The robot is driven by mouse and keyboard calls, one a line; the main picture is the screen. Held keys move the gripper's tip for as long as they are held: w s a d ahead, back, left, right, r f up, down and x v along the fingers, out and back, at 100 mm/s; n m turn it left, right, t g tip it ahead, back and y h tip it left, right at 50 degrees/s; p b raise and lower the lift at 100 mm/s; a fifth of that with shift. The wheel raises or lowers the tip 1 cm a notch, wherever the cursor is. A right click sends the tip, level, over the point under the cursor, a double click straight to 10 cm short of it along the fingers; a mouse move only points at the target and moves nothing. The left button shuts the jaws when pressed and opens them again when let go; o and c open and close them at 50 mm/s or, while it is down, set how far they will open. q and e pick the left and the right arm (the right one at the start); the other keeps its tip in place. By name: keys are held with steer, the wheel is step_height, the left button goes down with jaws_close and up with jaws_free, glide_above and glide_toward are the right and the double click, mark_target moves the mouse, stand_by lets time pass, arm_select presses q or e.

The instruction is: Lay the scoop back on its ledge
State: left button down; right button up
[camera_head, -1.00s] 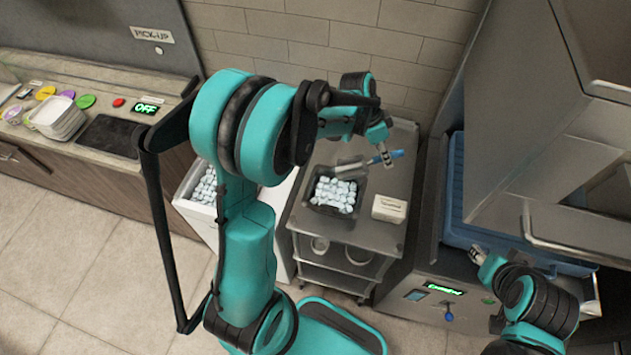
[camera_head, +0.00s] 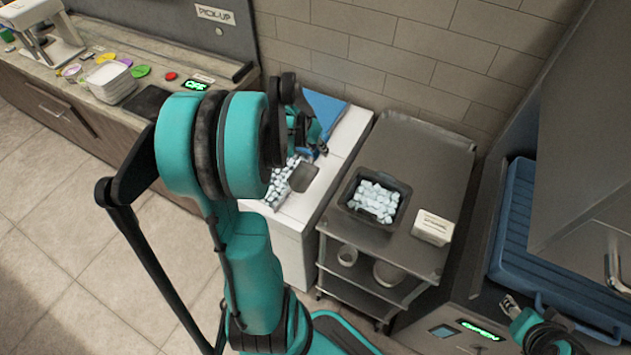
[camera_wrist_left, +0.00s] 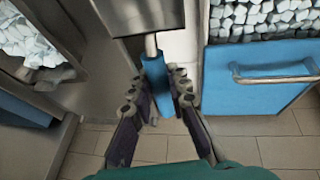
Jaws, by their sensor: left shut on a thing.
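The scoop has a grey metal pan (camera_head: 303,178) and a blue handle. My left gripper (camera_head: 318,148) is shut on the handle and holds the scoop over the white ice chest (camera_head: 293,215), near its ice and its white top strip. In the left wrist view the blue handle (camera_wrist_left: 155,82) runs between my fingers and the metal pan (camera_wrist_left: 145,16) extends beyond them. I cannot tell whether the pan touches the white top. My right gripper (camera_head: 510,304) is at the lower right, away from the scoop; its finger opening is too small to judge.
A steel cart (camera_head: 425,165) stands right of the chest, with a black pan (camera_head: 354,204) of ice and a white box (camera_head: 432,228) on it. The chest's blue lid (camera_head: 325,108) is at its back. A blue-trimmed machine (camera_head: 530,240) stands at the right.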

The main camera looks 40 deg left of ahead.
arm_select(q)
step_height(320, 180, down, 6)
steer(key=shift+r+b, duration=0.2)
steer(key=shift+b, duration=0.7)
step_height(320, 180, down, 3)
steer(key=shift+f+b, duration=0.1)
steer(key=shift+b, duration=0.6)
steer(key=shift+f, duration=0.2)
steer(key=shift+r, duration=0.1)
steer(key=shift+f, duration=0.25)
steer(key=c, duration=1.5)
jaws_free()
steer(key=shift+o, duration=0.2)
steer(key=shift+r, duration=0.1)
